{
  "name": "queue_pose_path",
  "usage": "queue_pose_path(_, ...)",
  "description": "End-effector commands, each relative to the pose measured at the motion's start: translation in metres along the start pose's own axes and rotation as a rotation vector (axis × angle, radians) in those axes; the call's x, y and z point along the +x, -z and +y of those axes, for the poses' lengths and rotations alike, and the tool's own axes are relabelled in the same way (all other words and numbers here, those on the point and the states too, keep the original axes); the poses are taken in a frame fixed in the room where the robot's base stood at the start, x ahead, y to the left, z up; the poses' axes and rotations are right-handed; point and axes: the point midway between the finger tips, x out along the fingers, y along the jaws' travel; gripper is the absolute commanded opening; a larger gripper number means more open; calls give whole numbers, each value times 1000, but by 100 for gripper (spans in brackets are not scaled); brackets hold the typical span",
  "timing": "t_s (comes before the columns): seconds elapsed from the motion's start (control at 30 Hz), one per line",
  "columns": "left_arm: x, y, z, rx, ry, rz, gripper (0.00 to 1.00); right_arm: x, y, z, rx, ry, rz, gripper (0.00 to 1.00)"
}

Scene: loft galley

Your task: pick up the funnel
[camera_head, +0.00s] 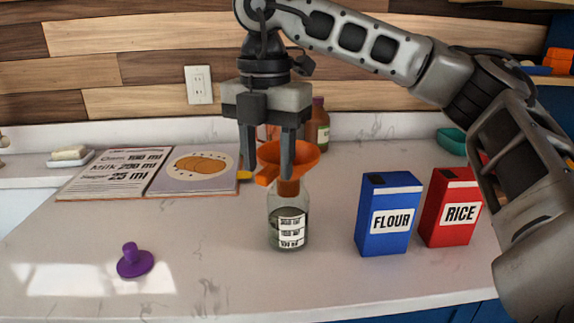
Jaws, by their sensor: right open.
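The orange funnel (307,155) sits upright in the neck of a clear glass bottle (289,213) with a white label. A tab sticks out at the left of its rim. My right gripper (268,172) points down at the funnel from above. Its two dark fingers are apart, one left of the funnel's left rim and one in front of the funnel's bowl, and they hide part of it. I cannot tell whether either finger touches the funnel. My left gripper is not in view.
A blue flour box (389,219) and a red rice box (452,208) stand right of the bottle. An open recipe book (150,173) lies behind left, a purple knobbed lid (135,261) front left. A brown bottle (318,125) stands behind. The front middle counter is clear.

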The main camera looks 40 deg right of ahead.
Motion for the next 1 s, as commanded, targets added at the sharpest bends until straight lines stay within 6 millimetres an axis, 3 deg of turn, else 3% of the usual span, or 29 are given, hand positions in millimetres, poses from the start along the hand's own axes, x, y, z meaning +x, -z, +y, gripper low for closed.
queue_pose_path(0.2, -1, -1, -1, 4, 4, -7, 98, 32, -3, -3, 1, 3, 0, 44)
queue_pose_path(0.53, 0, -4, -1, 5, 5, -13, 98, 40, -2, -3, 1, 1, 1, 44)
queue_pose_path(0.7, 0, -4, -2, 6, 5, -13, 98, 40, -2, -3, 1, 1, 1, 0)
queue_pose_path(1.0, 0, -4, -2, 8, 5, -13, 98, 39, -2, -2, 1, 0, 1, 0)
